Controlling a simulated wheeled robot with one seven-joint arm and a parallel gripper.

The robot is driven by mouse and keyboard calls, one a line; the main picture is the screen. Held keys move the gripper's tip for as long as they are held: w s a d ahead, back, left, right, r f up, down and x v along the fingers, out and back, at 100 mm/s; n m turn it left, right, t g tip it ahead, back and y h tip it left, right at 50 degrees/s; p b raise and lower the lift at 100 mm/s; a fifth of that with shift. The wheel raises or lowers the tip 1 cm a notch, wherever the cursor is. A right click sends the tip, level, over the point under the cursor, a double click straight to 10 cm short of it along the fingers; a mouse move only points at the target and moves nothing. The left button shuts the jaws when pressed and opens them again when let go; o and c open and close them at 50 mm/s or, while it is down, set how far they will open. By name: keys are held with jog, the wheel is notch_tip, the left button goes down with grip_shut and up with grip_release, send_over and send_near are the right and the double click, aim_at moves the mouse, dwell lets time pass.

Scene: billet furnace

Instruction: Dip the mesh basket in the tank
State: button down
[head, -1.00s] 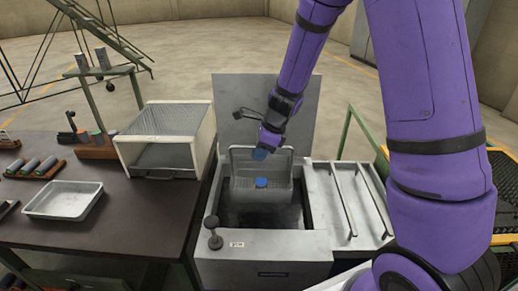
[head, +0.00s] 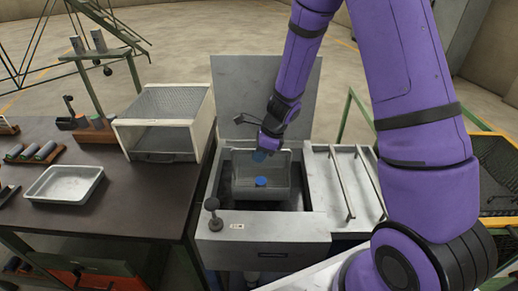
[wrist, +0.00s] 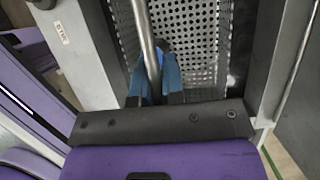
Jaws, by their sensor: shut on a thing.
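The grey mesh basket (head: 283,174) hangs inside the opening of the tank (head: 275,228), upright or nearly so. Its upper edge is about level with the tank's back edge. A blue round piece (head: 261,181) shows inside the basket. My gripper (head: 260,155) is above the basket, shut on its handle. In the wrist view, the blue fingers of my gripper (wrist: 158,82) close around the metal handle bar (wrist: 147,40), with the perforated basket wall (wrist: 197,45) below. The basket's underside and any liquid around it are hard to make out.
The raised tank lid (head: 266,95) stands behind the opening. A knobbed lever (head: 213,214) is at the tank's front left corner. A slatted metal surface (head: 343,185) adjoins on the right. The dark table (head: 120,206) at left holds a white bin (head: 165,120) and a shallow tray (head: 64,184).

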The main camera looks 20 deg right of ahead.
jog(key=shift+f, duration=7.8)
